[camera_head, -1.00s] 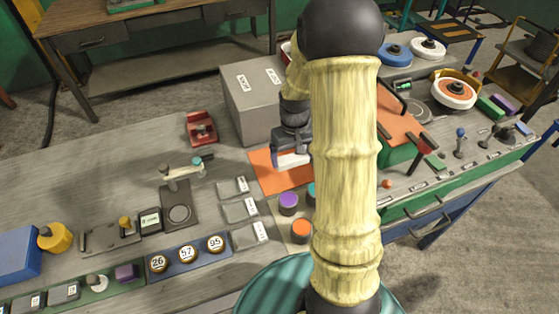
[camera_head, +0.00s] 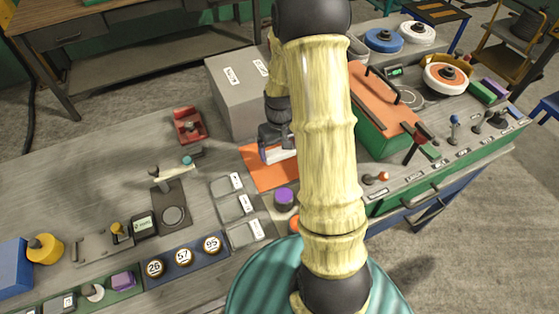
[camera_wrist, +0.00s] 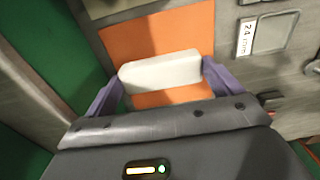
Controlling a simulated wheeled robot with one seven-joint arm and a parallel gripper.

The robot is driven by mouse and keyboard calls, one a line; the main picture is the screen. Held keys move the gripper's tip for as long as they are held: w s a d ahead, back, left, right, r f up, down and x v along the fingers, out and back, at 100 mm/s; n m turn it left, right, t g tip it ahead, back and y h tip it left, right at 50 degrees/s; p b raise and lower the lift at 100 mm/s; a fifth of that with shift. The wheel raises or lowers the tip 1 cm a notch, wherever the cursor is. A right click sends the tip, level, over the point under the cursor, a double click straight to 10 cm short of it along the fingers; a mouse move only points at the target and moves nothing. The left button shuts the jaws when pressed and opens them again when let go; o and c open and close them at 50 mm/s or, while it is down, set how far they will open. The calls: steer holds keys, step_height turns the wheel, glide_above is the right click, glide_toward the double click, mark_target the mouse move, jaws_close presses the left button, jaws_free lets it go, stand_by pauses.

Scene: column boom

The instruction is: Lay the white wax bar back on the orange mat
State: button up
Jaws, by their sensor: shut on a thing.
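The white wax bar (camera_wrist: 160,72) is between the two purple fingertips of my gripper (camera_wrist: 160,82) in the wrist view, with a finger against each end. The orange mat (camera_wrist: 185,35) lies behind and below the bar in that view. In the head view my gripper (camera_head: 277,150) is over the orange mat (camera_head: 268,176), and the wax bar (camera_head: 281,155) shows as a small white strip under it. I cannot tell whether the bar touches the mat. Part of the mat is hidden by my arm.
A grey box (camera_head: 240,95) stands just behind the mat. A red holder (camera_head: 189,125) is to the left. Labelled grey trays (camera_head: 231,207) lie in front-left, and a purple knob (camera_head: 284,196) is in front. A green case with an orange lid (camera_head: 380,95) is to the right.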

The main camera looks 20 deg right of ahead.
steer(key=shift+f, duration=0.9)
steer(key=shift+f+p, duration=0.35)
steer(key=shift+f, duration=1.7)
steer(key=shift+f, duration=0.1)
steer(key=o, duration=0.7)
